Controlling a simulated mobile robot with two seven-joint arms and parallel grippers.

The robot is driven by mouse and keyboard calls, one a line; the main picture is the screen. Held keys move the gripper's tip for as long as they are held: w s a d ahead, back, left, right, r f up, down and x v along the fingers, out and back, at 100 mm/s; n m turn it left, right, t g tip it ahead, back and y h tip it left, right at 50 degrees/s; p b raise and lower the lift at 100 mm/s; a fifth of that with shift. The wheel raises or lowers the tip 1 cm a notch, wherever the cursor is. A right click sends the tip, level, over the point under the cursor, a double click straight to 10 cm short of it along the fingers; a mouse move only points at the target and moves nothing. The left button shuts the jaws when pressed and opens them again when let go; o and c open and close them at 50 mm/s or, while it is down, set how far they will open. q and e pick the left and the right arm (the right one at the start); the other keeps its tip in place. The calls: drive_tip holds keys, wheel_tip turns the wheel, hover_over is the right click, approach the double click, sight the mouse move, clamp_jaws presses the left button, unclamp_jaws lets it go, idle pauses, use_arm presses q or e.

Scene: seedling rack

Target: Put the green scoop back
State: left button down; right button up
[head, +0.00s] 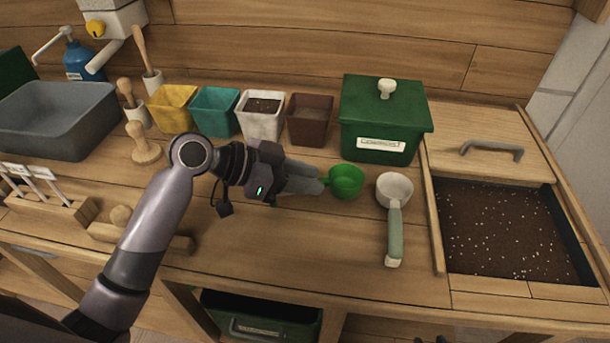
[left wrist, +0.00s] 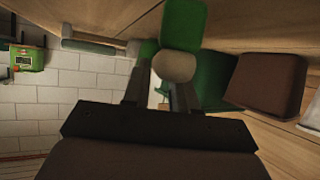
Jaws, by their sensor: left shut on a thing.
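The green scoop (head: 346,181) has a round green cup and is at the middle of the bench, in front of the green lidded bin. My left gripper (head: 314,185) is shut on its handle, left of the cup. In the left wrist view the scoop (left wrist: 184,25) shows as a green part above a beige end (left wrist: 174,67), between the fingers of my left gripper (left wrist: 160,90). Whether the scoop touches the bench is unclear. A dark tip at the bottom edge of the head view seems to be my right gripper (head: 432,340); its jaws are cut off.
A white scoop with a grey-green handle (head: 394,222) lies just right. The green compost bin (head: 385,115) and a brown pot (head: 310,121) stand behind. A soil bed (head: 508,228) is at the right. Wooden tools and a rack (head: 50,208) are at the left. The front middle bench is clear.

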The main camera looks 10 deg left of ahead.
use_arm(q)
drive_tip(key=shift+f+b, duration=0.3)
drive_tip(key=shift+f, duration=0.2)
drive_tip(key=c, duration=0.8)
unclamp_jaws()
drive_tip(key=shift+r, duration=0.1)
drive_tip(key=shift+s+a+r+p, duration=0.15)
drive_tip(key=shift+a+r+p, duration=0.1)
drive_tip(key=shift+a+p, duration=0.15)
drive_tip(key=p+v, duration=0.2)
drive_tip(key=v, duration=0.3)
drive_tip(key=shift+s+a+r+p, duration=0.2)
drive_tip(key=shift+s+a+p, duration=0.1)
drive_tip(key=shift+a, duration=0.1)
